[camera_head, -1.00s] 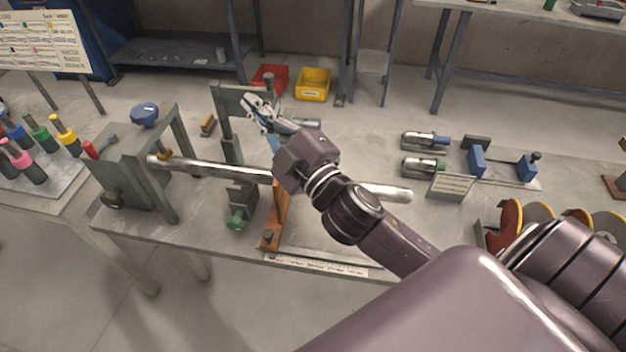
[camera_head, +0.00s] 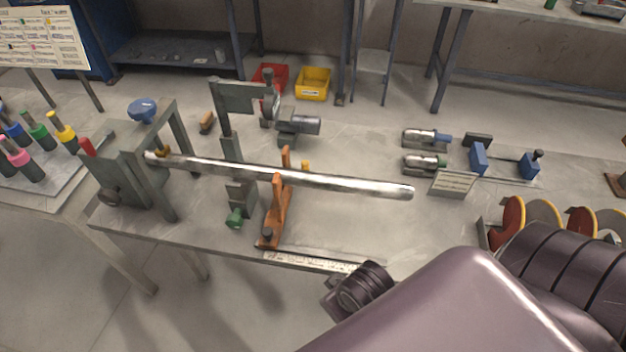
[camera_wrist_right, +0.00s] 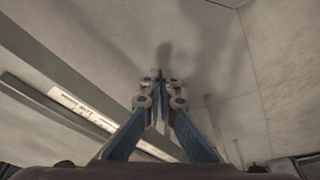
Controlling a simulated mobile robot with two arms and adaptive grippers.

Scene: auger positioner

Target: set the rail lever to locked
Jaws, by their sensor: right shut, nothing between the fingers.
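No readable mark tells me which lever is the rail lever or which position is locked. A white scale strip (camera_head: 310,262) runs along the front bench edge. My right gripper shows in the right wrist view (camera_wrist_right: 160,88), shut and empty, above bare floor near the bench edge and its scale (camera_wrist_right: 80,108). It is apart from any lever. My left gripper is out of view.
A long metal tube (camera_head: 350,184) crosses the bench on an orange support (camera_head: 276,215). A grey upright post (camera_head: 227,125) stands behind it, with a green knob (camera_head: 235,217) in front. Small blue fixtures and discs lie at the right.

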